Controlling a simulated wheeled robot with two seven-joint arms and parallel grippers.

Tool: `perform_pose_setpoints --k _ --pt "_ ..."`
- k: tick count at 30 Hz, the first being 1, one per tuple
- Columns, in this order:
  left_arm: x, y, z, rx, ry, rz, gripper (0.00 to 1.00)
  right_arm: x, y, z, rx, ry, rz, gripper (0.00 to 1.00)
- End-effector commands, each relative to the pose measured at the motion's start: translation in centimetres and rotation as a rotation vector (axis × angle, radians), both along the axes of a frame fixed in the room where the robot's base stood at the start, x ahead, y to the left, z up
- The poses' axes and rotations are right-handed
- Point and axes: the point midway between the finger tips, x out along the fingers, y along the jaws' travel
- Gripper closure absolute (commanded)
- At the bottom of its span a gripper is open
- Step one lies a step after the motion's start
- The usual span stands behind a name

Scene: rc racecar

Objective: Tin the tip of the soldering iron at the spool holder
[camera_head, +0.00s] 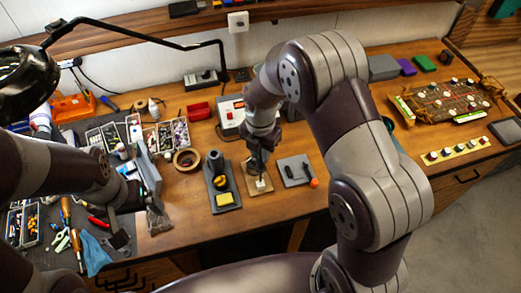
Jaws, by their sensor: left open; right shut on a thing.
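My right gripper (257,163) points down over a small wooden base (267,188) with a small white piece on it, which looks like the spool holder. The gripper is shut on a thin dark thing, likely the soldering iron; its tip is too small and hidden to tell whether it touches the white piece. The dark iron stand (217,165) with a yellow sponge (224,198) is just left of it. My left gripper (155,222) is open and empty near the front left edge of the bench.
Parts trays and tools crowd the left.

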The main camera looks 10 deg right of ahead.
Motion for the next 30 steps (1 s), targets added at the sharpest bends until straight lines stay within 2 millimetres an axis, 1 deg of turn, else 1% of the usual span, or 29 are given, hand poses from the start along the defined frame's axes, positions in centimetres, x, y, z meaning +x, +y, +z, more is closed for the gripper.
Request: perform_pose_setpoints --k 4,7,21,24,30 --pt "0.0 0.0 0.1 0.000 0.000 0.000 0.00 0.0 0.0 0.1 0.000 0.000 0.000 1.00" --pt "0.0 0.0 0.7 0.000 0.000 0.000 0.00 0.0 0.0 0.8 0.000 -0.001 0.000 1.00" --pt "0.0 0.0 5.1 0.000 0.000 0.000 0.00 0.0 0.0 5.9 0.000 -0.001 0.000 1.00" --pt "0.0 0.0 5.3 0.000 0.000 0.000 0.00 0.0 0.0 6.2 0.000 0.000 0.000 1.00" --pt "0.0 0.0 5.1 0.000 0.000 0.000 0.00 0.0 0.0 6.0 0.000 0.000 0.000 1.00"
